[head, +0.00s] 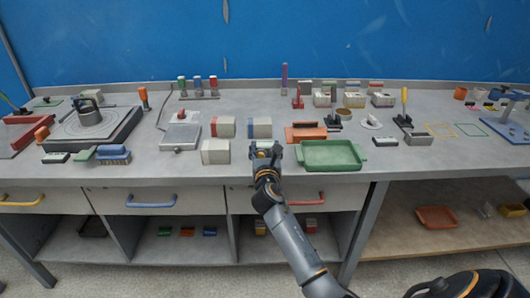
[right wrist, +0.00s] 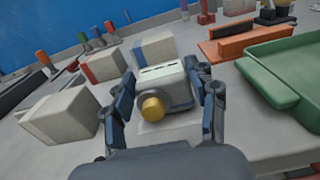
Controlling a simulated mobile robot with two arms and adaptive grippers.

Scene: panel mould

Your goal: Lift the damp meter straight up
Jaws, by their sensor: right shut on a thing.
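The damp meter (right wrist: 165,88) is a small pale box with a yellow round knob on its near face and dark slots on top. In the right wrist view it sits between the two dark fingers of my right gripper (right wrist: 165,105), which is shut on it. A pale patch shows on the bench just below it; I cannot tell whether the meter touches the bench. In the head view my right gripper (head: 265,150) is near the bench's front edge and hides most of the meter. My left gripper is not in view.
A green tray (head: 333,155) stands close on the right, with an orange holder (head: 305,132) behind it. White blocks with blue (head: 259,127) and red (head: 223,127) ends stand behind and left. Another pale block (head: 215,151) is left. The space above is clear.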

